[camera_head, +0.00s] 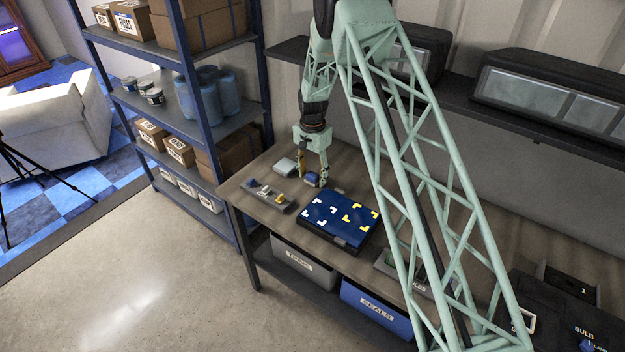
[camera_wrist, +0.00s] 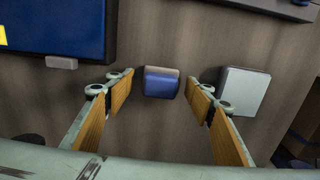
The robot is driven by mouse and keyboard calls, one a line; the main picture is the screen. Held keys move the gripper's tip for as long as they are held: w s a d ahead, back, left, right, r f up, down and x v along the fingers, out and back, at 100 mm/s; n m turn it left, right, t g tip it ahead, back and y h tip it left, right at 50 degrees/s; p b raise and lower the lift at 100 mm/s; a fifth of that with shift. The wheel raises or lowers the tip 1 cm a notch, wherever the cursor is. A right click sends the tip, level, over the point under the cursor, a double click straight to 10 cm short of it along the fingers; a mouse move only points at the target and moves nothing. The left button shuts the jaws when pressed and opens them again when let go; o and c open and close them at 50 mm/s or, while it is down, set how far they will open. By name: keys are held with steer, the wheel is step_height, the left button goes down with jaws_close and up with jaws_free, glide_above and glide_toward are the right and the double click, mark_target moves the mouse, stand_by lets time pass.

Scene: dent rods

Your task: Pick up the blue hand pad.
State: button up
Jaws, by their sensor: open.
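The blue hand pad (camera_head: 312,177) lies on the brown workbench (camera_head: 255,165), between a blue mat and a pale block. In the wrist view the blue pad (camera_wrist: 161,83) shows a blue face with a grey-beige edge and sits centred between the fingers, beyond their tips. My gripper (camera_head: 313,181) hangs down over the pad with its fingers apart. In the wrist view my gripper (camera_wrist: 160,88) is open, with tan-lined fingers on both sides of the pad and nothing held. I cannot tell how much height separates the fingertips from the pad.
A pale grey block (camera_wrist: 243,92) lies close to the right finger in the wrist view. A blue board with white and yellow corner marks (camera_head: 340,216) lies nearby. A grey tray with small parts (camera_head: 267,196) is left of it. A shelf (camera_head: 215,120) stands at left.

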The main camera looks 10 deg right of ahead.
mark_target(313, 174)
steer(key=c, duration=0.9)
steer(key=shift+r+b, duration=0.85)
steer(key=shift+r, duration=4.15)
